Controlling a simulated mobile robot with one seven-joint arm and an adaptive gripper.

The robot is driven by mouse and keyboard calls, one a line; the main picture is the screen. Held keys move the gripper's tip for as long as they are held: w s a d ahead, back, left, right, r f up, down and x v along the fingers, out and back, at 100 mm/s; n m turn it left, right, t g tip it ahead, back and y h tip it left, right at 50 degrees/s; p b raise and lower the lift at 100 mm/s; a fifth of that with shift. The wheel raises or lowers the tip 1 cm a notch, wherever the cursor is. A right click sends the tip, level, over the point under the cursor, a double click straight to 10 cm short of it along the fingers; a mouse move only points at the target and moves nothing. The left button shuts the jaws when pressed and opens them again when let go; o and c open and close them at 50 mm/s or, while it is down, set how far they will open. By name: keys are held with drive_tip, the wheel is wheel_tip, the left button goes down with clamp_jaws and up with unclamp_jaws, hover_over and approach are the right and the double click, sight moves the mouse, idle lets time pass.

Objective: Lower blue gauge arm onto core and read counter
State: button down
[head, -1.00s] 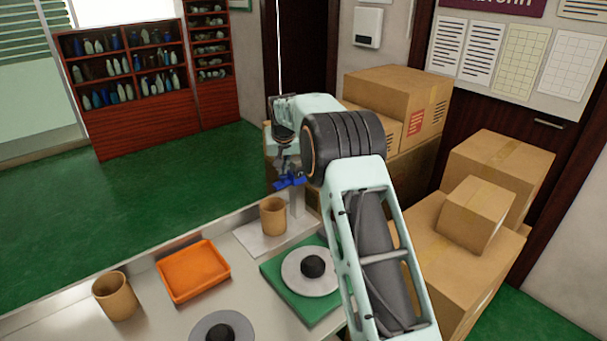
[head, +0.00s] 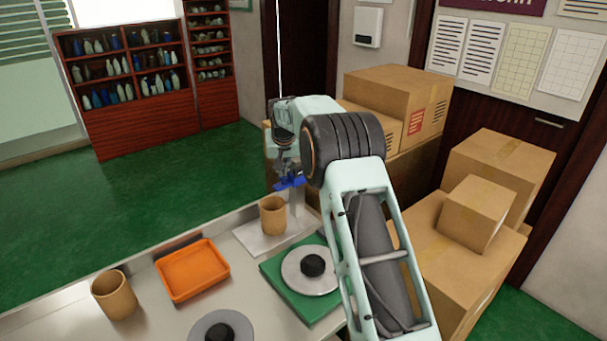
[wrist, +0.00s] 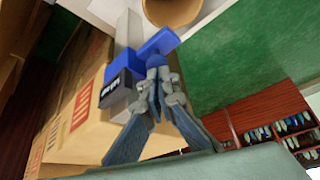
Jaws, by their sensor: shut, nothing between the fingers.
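The blue gauge arm (head: 289,183) is above and just behind the brown core (head: 273,217), which stands upright on a pale metal base plate (head: 252,241). In the wrist view the blue arm (wrist: 158,42) reaches toward the core's rim (wrist: 172,10); I cannot tell whether they touch. A dark counter (wrist: 113,88) with small white marks sits beside the blue arm; its digits are too blurred to read. My gripper (wrist: 157,72) is shut and empty, its fingertips at the blue arm's rounded end. In the head view my wrist partly hides the gauge and its post.
An orange tray (head: 193,270), another brown core (head: 114,295), a green board (head: 318,303) with a grey disc and black knob, and a second disc (head: 219,330) are on the bench. Cardboard boxes (head: 478,215) stand close at the right. Open floor lies beyond the bench.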

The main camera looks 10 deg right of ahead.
sight(283, 178)
drive_tip(key=shift+f+b, duration=1.2)
drive_tip(key=shift+f, duration=0.9)
drive_tip(key=shift+r, duration=0.15)
drive_tip(key=shift+r+p, duration=2.85)
drive_tip(key=shift+r, duration=1.15)
